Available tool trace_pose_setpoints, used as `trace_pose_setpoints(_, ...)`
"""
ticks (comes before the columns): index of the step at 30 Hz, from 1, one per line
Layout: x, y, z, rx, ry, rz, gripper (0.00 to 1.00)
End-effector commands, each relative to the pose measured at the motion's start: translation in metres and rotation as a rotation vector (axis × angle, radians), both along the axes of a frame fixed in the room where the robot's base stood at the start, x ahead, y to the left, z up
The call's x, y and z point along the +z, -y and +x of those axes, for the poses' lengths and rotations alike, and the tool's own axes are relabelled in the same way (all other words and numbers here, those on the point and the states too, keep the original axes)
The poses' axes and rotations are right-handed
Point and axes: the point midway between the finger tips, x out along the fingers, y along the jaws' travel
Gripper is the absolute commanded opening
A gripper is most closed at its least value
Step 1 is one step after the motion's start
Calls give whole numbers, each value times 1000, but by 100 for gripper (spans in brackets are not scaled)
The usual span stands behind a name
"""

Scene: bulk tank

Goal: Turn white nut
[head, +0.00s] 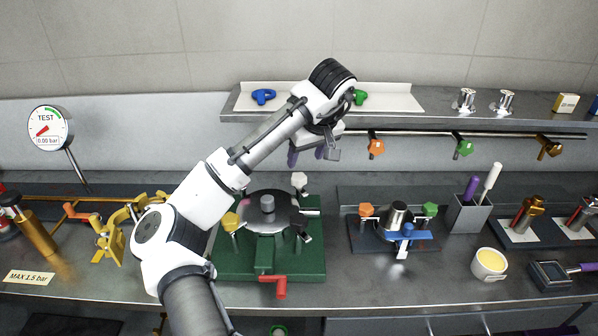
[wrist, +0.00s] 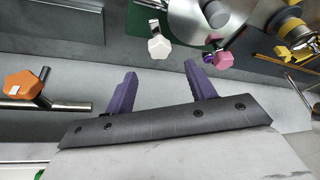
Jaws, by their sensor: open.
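The white nut (head: 299,180) is a hexagonal knob at the back of the green-based fixture (head: 312,255), beside its round grey lid (head: 262,212). In the wrist view the white nut (wrist: 158,47) shows just beyond the fingertips, roughly centred between them. My gripper (head: 306,158) is above and slightly behind the nut in the head view, with its purple fingers pointing down. In the wrist view my gripper (wrist: 160,68) is open and empty, and the nut looks apart from both fingers.
A yellow nut (head: 230,220) and a pink nut (wrist: 224,60) are on the same fixture. A rail with an orange hanging nut (head: 376,147) runs under the shelf (head: 428,118), close to my gripper. A smaller fixture (head: 366,243) stands to the right.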

Motion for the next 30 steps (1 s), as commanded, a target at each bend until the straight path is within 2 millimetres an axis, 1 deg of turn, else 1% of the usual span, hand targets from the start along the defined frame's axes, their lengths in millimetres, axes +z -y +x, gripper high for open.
trace_pose_setpoints(1,-9,-1,3,-1,-3,-5,55)
trace_pose_setpoints(9,-51,-11,18,1,-2,-1,55)
trace_pose_setpoints(15,-71,-15,26,0,0,-1,55)
trace_pose_setpoints(19,-75,-15,27,-1,1,-2,55)
trace_pose_setpoints(26,-76,-15,28,-1,1,-2,55)
trace_pose_setpoints(30,-76,-15,28,-1,1,-2,37)
